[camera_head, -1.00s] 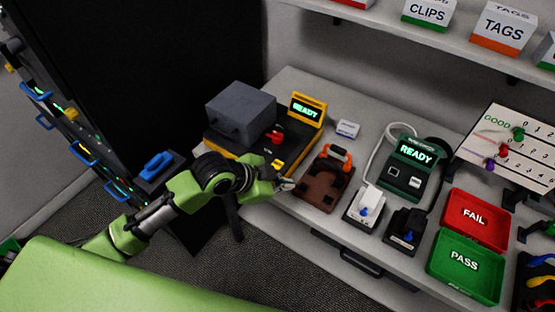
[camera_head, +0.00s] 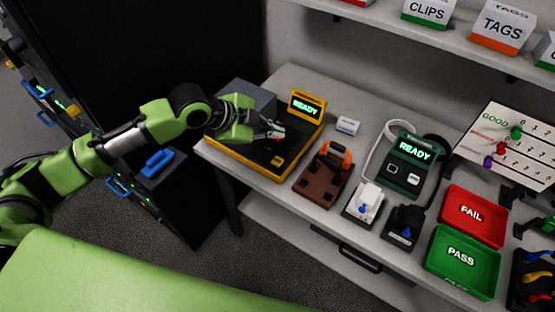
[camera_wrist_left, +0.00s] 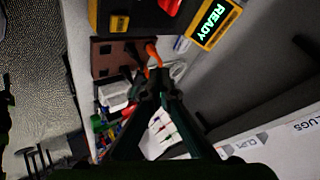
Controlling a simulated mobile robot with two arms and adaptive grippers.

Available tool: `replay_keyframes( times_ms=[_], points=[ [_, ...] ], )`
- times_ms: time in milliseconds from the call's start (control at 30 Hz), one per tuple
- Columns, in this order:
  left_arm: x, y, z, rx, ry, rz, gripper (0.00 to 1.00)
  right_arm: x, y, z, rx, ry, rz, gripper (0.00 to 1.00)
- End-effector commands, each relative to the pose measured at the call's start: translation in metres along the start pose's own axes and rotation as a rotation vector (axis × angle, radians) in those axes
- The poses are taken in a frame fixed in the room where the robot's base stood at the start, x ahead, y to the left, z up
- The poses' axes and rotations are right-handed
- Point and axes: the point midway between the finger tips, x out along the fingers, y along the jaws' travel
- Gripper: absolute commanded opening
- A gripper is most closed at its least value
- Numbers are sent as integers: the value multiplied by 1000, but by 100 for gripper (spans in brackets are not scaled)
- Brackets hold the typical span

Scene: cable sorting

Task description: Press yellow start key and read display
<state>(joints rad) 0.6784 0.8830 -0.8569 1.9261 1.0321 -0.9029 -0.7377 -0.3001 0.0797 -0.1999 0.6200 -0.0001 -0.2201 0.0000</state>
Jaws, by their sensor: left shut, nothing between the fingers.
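The yellow-and-black machine (camera_head: 245,153) stands at the left end of the bench. Its yellow-framed display (camera_head: 306,106) reads READY in green, and this also shows in the wrist view (camera_wrist_left: 213,20). A small yellow key (camera_head: 278,161) is on its front edge; it also shows in the wrist view (camera_wrist_left: 119,23). My left gripper (camera_head: 279,131) is shut and empty, above the machine's black top near the red part, apart from the yellow key. The gripper also shows in the wrist view (camera_wrist_left: 164,92). My arm partly hides the machine's grey box (camera_head: 248,94). My right gripper is not in view.
A brown fixture with an orange handle (camera_head: 323,178) stands right of the machine. Further right are a green tester reading READY (camera_head: 402,165), a red FAIL tray (camera_head: 475,216) and a green PASS tray (camera_head: 463,262). A shelf (camera_head: 440,37) overhangs the back.

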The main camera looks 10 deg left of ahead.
Motion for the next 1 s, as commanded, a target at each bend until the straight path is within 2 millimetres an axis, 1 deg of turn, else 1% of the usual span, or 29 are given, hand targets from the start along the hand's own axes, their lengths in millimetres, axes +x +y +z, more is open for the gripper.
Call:
replay_keyframes(
  times_ms=[167,267,367,700,900,1000],
  points=[
    [5,4,3,0,0,0,0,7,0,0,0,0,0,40],
    [10,8,7,0,0,0,0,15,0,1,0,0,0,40],
    [18,13,12,0,0,0,0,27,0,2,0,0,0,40],
    [47,35,34,1,0,-1,0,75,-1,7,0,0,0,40],
    [59,43,42,-2,0,1,0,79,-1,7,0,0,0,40],
    [61,45,44,-1,0,0,0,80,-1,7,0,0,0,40]
  ],
)
